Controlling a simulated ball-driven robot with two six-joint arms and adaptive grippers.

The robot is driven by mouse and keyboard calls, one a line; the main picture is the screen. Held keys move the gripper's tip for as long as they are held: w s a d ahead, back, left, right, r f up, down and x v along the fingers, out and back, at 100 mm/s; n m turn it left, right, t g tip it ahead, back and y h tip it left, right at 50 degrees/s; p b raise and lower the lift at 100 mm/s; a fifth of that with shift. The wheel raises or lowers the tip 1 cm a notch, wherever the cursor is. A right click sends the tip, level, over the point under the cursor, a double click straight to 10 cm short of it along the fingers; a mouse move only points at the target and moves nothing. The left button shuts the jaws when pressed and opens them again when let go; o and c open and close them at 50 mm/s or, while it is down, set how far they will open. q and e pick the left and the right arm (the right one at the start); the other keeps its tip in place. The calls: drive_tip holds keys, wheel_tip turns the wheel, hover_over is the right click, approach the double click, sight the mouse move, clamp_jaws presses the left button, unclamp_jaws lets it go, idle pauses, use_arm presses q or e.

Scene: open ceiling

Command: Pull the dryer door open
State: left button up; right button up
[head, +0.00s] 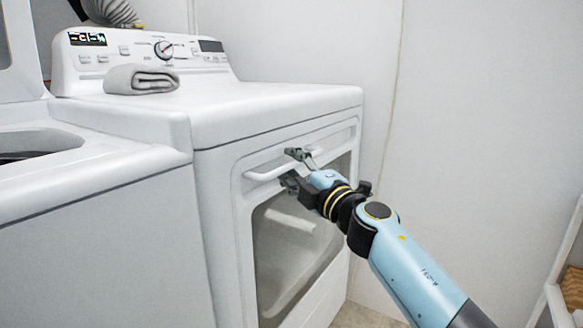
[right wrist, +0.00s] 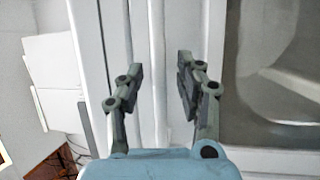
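The white dryer door (head: 243,222) is shut, flush with the dryer front, and has a dark glass window (head: 285,245). A white bar handle (head: 264,174) runs across its upper part. My right gripper (head: 291,167) is at the middle of this handle, one finger above the bar and one below. In the right wrist view the gripper (right wrist: 155,75) is open, and the handle (right wrist: 157,45) runs between its fingers with gaps showing on both sides. My left gripper is not in view.
The dryer (head: 270,105) carries a folded grey towel (head: 141,79) on top. A white washer (head: 95,235) stands close on the left. A plain wall (head: 480,110) is behind and to the right. A white shelf (head: 560,295) stands at the lower right edge.

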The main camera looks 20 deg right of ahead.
drive_tip(key=shift+w, duration=0.25)
clamp_jaws()
idle(0.3)
